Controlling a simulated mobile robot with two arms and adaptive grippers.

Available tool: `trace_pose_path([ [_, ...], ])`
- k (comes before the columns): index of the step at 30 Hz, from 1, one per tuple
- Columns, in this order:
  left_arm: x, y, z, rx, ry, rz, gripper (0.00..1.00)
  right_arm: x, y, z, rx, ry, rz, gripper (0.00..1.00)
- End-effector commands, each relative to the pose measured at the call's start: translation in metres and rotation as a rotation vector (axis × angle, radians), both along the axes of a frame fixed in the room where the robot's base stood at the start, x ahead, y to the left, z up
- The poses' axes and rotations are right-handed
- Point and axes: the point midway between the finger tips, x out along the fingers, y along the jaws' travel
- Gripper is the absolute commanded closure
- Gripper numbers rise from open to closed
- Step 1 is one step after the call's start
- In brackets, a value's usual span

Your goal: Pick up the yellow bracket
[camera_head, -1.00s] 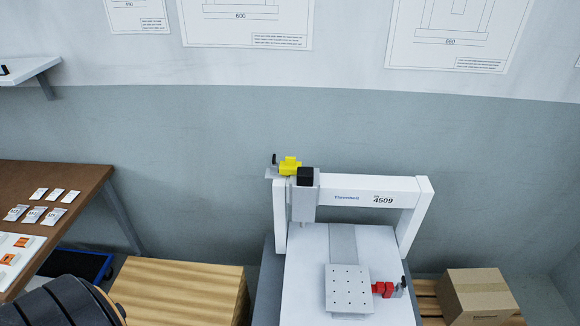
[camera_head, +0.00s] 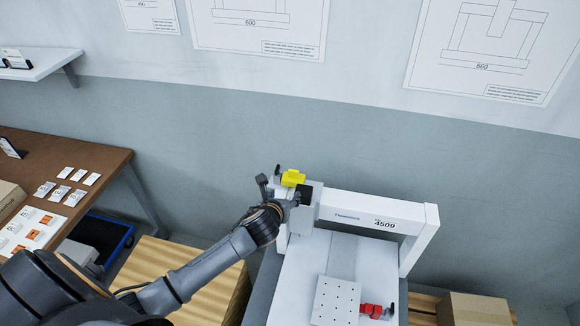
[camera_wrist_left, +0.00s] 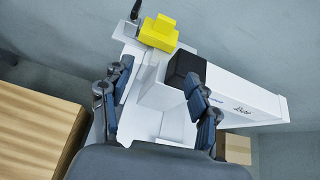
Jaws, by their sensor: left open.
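The yellow bracket (camera_head: 292,178) sits on top of the left end of the white gantry (camera_head: 370,212), beside a small black knob. In the left wrist view the yellow bracket (camera_wrist_left: 158,33) is at the top centre, beyond the fingertips. My left gripper (camera_head: 279,198) is just in front of and below the bracket in the head view, partly hidden by its own wrist. In the left wrist view my left gripper (camera_wrist_left: 158,122) is open, with nothing between its fingers. A black block (camera_wrist_left: 186,68) on the gantry head is close to the right finger. My right gripper is not in view.
A red part (camera_head: 372,310) sits beside the perforated plate (camera_head: 335,302) on the gantry bed. A brown table (camera_head: 100,155) with small cards stands at left. A wooden crate (camera_head: 205,262) is left of the gantry and a cardboard box (camera_head: 478,310) at right.

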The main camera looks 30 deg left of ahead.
Motion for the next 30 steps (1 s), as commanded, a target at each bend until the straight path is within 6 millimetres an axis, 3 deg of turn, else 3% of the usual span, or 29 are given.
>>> trace_pose_path([
  [1, 0.003, -0.001, 0.017, 0.045, -0.010, -0.026, 0.40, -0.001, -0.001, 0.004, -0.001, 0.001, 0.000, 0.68],
  [3, 0.006, -0.001, 0.028, 0.089, -0.015, -0.049, 0.40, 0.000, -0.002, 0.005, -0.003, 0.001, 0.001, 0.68],
  [6, 0.011, -0.001, 0.032, 0.115, -0.018, -0.061, 0.40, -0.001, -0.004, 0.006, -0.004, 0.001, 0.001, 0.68],
  [21, 0.070, 0.015, -0.002, 0.113, -0.019, -0.059, 0.40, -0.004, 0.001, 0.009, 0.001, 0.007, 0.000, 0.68],
  [30, 0.082, 0.018, -0.010, 0.112, -0.018, -0.061, 0.40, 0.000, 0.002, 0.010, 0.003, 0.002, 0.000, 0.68],
])
